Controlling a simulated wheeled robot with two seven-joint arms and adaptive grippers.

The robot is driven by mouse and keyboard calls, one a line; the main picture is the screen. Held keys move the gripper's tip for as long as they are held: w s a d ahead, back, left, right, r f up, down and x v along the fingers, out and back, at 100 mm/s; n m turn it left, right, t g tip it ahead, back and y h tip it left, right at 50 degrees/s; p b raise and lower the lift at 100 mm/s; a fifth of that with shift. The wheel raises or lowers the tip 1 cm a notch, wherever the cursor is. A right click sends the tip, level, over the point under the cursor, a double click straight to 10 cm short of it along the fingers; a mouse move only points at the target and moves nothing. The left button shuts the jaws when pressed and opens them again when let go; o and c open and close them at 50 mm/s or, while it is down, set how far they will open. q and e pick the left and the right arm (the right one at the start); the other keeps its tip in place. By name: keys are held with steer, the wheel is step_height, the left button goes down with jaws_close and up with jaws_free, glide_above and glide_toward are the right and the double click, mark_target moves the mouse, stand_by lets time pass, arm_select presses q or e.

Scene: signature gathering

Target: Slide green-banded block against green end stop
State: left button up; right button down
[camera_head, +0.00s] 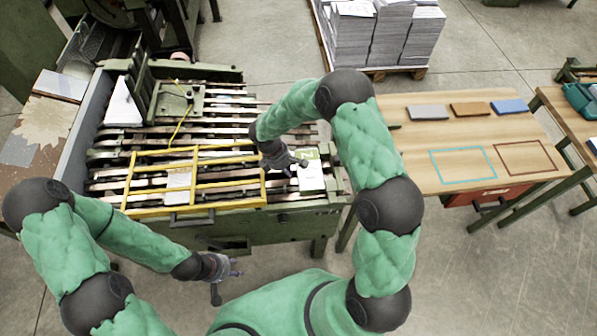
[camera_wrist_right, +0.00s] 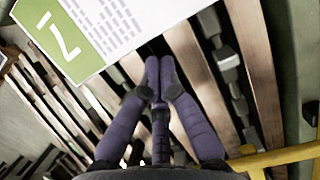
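The green-banded block (camera_head: 312,174), a white printed stack with a green band, lies on the slatted bed at its right end. In the right wrist view the block (camera_wrist_right: 112,22) fills the upper left, its green band facing lower left. My right gripper (camera_head: 300,162) is at the block's left side in the head view. Its fingertips (camera_wrist_right: 160,70) are drawn together with nothing between them, close to the block; contact cannot be told. I cannot clearly identify the green end stop. My left gripper (camera_head: 238,267) is open and empty in front of the machine.
A yellow frame (camera_head: 195,163) lies over the slats, with a pale block (camera_head: 179,181) inside it. Green fittings (camera_head: 180,103) stand at the back left. A wooden table (camera_head: 410,165) at right carries grey, brown and blue blocks and two outlined rectangles.

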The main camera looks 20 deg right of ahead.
arm_select(q)
step_height(320, 180, up, 5)
steer(key=p, duration=0.5)
arm_select(e)
step_height(320, 180, up, 7)
stand_by(0.6)
